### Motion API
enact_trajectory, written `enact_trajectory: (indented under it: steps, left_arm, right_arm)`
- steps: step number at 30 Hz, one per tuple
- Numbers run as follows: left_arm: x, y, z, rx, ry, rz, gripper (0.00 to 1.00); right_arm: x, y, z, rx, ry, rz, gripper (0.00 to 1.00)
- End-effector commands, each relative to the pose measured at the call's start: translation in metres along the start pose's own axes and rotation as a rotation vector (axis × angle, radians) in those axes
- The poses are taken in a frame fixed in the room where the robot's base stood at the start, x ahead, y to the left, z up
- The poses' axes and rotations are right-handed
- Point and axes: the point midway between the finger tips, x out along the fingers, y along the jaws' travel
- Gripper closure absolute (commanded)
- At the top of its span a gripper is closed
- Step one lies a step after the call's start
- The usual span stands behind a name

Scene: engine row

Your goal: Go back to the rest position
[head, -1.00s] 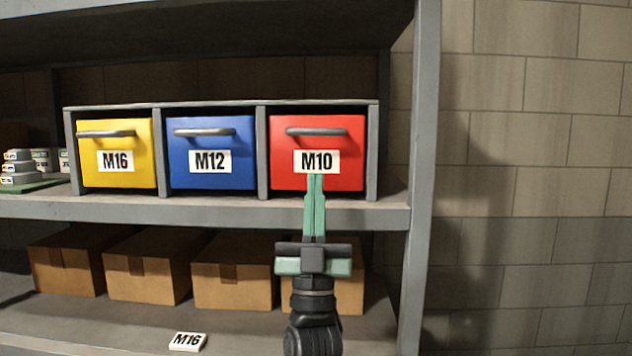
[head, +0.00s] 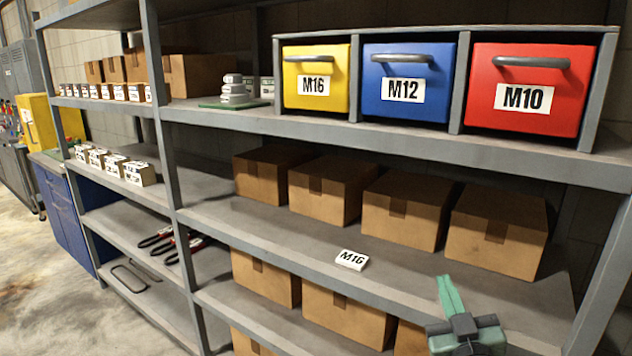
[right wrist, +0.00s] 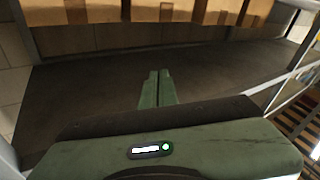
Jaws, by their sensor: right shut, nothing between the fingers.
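My right gripper (head: 449,296) is at the lower right of the head view, in front of the shelf with the cardboard boxes. Its green fingers are together and hold nothing. In the right wrist view the shut fingers (right wrist: 157,88) point at a dark, bare surface. My left gripper is not in view.
Yellow M16 (head: 315,80), blue M12 (head: 408,85) and red M10 (head: 528,90) drawers are shut on the upper shelf. Cardboard boxes (head: 331,187) and a loose M16 label (head: 351,260) stand below. Open floor (head: 40,300) lies at the left.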

Motion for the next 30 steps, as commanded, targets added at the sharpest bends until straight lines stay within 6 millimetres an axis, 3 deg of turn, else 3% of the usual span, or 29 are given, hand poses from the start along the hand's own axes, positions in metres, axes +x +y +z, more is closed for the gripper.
enact_trajectory:
  steps: [1, 3, 5, 9, 15, 24, 25, 30]
  left_arm:
    - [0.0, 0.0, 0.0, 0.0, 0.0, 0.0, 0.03]
    - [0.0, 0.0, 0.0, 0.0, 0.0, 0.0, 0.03]
    - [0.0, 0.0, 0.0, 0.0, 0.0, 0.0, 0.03]
    - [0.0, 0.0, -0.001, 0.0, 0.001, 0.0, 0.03]
    - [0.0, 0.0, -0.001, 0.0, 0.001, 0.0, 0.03]
    - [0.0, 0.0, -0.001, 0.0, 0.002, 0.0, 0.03]
    - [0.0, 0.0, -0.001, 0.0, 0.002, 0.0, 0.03]
    - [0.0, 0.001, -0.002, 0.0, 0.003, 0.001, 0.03]
  right_arm:
    - [-0.018, -0.013, 0.033, 0.009, -0.116, -0.05, 1.0]
    - [-0.047, -0.031, 0.075, 0.027, -0.28, -0.114, 1.0]
    - [-0.076, -0.044, 0.108, 0.04, -0.419, -0.163, 1.0]
    - [-0.155, -0.067, 0.17, 0.063, -0.728, -0.256, 1.0]
    - [-0.248, -0.08, 0.212, 0.074, -1.042, -0.328, 1.0]
    - [-0.357, -0.081, 0.231, 0.065, -1.374, -0.384, 1.0]
    - [-0.366, -0.081, 0.233, 0.063, -1.404, -0.388, 1.0]
    - [-0.358, -0.098, 0.282, 0.062, -1.41, -0.39, 1.0]
